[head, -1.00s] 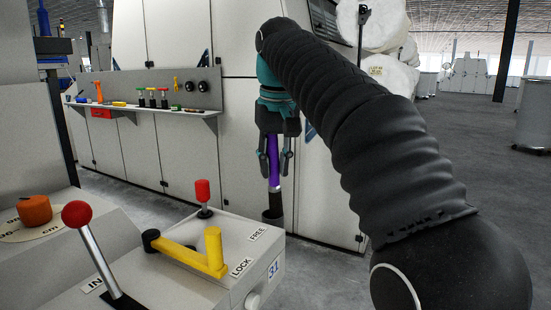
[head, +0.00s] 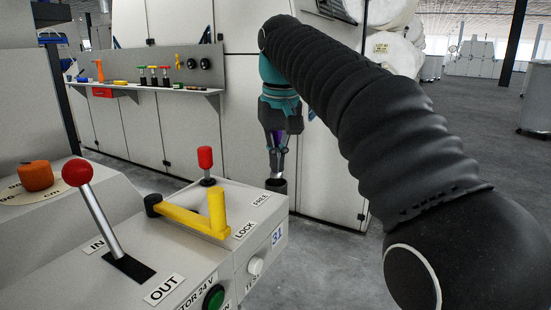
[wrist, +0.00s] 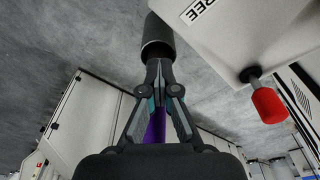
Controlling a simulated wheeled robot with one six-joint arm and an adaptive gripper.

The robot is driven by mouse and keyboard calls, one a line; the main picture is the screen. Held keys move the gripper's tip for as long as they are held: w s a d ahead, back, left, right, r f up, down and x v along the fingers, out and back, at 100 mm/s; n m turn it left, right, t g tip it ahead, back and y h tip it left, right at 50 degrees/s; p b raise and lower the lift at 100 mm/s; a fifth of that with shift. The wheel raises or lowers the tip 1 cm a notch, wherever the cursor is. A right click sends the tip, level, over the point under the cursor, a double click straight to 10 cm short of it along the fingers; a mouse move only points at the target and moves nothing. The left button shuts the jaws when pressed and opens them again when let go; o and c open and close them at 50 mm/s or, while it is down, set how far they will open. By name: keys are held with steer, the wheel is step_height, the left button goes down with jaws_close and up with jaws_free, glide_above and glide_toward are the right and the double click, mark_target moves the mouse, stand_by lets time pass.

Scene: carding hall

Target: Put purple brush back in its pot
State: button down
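The fingertips of my gripper (wrist: 158,66) are drawn together around the brush's lower part. A dark cylindrical pot (head: 276,185) is just below the fingertips, partly hidden by the console; it also shows in the wrist view (wrist: 158,35). The brush's lower end is hidden, so I cannot tell how deep it sits.
A grey console (head: 265,228) with a yellow handle (head: 216,212), a red knob (head: 206,158) and a red-balled lever (head: 77,173) stands close in front. A tool shelf (head: 150,88) runs along the machine behind. Open floor (head: 465,125) lies to the right.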

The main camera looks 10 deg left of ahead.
steer(key=shift+w+d+f+b, duration=0.15)
steer(key=shift+f+b, duration=0.1)
steer(key=shift+f, duration=0.3)
steer(key=shift+w+f+b, duration=0.1)
steer(key=shift+f+b, duration=0.15)
steer(key=shift+f, duration=0.25)
steer(key=c, duration=1.3)
jaws_free()
steer(key=shift+o, duration=0.3)
steer(key=shift+r, duration=0.15)
